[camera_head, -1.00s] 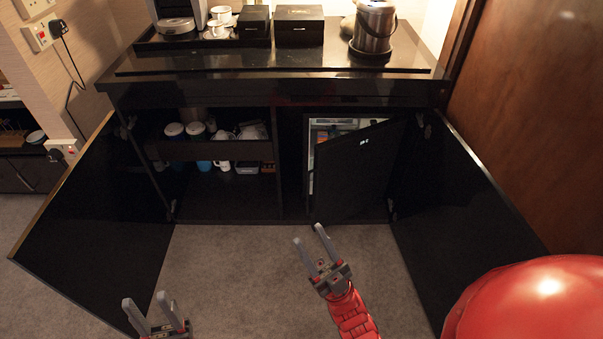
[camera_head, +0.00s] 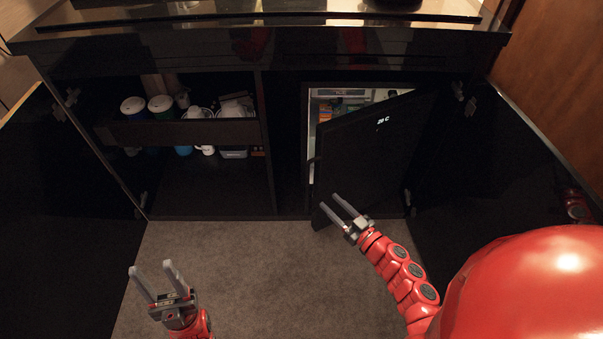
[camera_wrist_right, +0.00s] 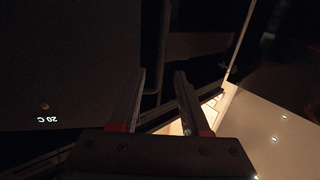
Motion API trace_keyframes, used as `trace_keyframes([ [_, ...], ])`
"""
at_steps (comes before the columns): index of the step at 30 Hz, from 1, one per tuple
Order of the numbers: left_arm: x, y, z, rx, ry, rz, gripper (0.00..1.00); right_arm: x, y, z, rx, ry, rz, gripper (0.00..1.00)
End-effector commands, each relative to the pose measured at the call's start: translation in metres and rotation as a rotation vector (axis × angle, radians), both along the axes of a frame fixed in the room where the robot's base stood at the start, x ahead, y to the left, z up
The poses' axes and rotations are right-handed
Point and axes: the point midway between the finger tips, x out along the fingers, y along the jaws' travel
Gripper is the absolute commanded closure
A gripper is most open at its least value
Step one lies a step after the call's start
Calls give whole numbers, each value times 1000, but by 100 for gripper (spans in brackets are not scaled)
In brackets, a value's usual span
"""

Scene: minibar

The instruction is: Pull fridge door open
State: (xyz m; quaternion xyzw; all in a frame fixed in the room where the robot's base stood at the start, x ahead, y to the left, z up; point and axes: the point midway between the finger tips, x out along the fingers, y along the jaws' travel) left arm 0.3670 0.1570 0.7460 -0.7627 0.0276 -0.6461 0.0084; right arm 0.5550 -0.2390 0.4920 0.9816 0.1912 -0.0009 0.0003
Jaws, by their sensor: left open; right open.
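The black fridge door (camera_head: 365,155) stands partly open in the right half of the cabinet, its free edge at the left and a lit display on its upper right. The lit fridge interior (camera_head: 340,100) shows behind it. My right gripper (camera_head: 340,204) is open and empty, in front of the door's lower left part. In the right wrist view, my right gripper (camera_wrist_right: 159,80) has its fingers apart near the door's edge, with the door (camera_wrist_right: 50,80) at the left and bright interior behind. Contact cannot be told. My left gripper (camera_head: 155,275) is open and empty above the carpet, lower left.
Open cabinet doors stand at the left (camera_head: 60,170) and right (camera_head: 500,170). The left compartment holds a drawer (camera_head: 185,132) with cups and jars. The countertop (camera_head: 260,32) overhangs above. The carpet (camera_head: 260,270) between the doors is clear.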

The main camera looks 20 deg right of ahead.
Motion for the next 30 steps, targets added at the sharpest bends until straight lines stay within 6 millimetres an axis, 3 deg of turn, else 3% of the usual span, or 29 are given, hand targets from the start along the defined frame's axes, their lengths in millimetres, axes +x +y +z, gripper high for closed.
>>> trace_keyframes([
  [9, 0, 0, -19, 0, 0, 0, 50, 73, 31, 0, 2, -8, 5, 54],
  [15, 0, 0, -27, 0, 0, 0, 50, 111, 47, 1, 2, -8, 6, 54],
  [21, 0, 0, -32, 0, 0, 0, 50, 132, 54, 0, 1, -4, 3, 54],
  [30, 0, 0, -32, 0, 0, 0, 50, 136, 56, 1, 0, -2, 3, 54],
])
